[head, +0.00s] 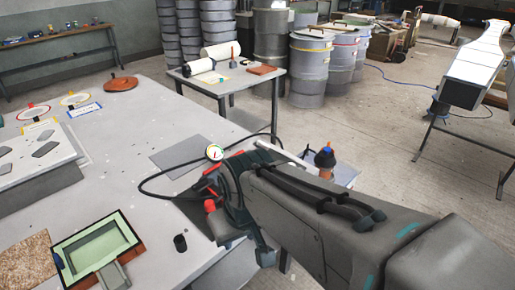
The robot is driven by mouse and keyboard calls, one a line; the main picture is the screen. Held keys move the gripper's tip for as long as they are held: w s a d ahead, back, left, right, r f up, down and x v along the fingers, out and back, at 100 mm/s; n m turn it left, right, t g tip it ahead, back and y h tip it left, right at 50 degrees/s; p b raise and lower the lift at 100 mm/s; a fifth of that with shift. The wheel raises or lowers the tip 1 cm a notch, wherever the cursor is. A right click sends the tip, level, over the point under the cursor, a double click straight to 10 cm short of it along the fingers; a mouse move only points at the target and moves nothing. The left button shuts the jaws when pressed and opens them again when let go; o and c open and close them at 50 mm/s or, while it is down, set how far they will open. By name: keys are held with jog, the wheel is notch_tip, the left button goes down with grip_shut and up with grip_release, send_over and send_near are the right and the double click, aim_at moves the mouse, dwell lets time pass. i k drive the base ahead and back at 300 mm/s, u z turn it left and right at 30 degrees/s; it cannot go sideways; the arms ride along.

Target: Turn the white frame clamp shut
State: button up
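I cannot pick out the white frame clamp for certain in the head view. A white bar (290,155) shows just behind my arm, partly hidden by it. Near it, a small round gauge (214,152) with a white face stands at the table's right edge. My gripper (211,188) is at the end of my grey arm, over the right edge of the grey table. It is dark with red parts, seen from behind and the side. The gap between its fingers is not clear, and I see nothing clearly held in it.
The large grey table (130,150) bears a green mould (98,246) at front left, a brown disc (121,84) and a thin dark cable loop beside my gripper. A smaller table (228,88) and grey drums (310,72) stand behind. The floor at right is partly clear.

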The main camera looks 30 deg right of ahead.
aim_at(259, 144)
jog(key=z, duration=0.05)
jog(key=k, duration=0.35)
jog(key=u, duration=0.5)
jog(key=i, duration=0.6)
jog(key=z, duration=1.4)
jog(key=k, duration=0.1)
jog(key=u, duration=0.2)
jog(key=k, duration=0.35)
jog(key=z, duration=0.8)
jog(key=i, duration=1)
jog(key=u, duration=0.4)
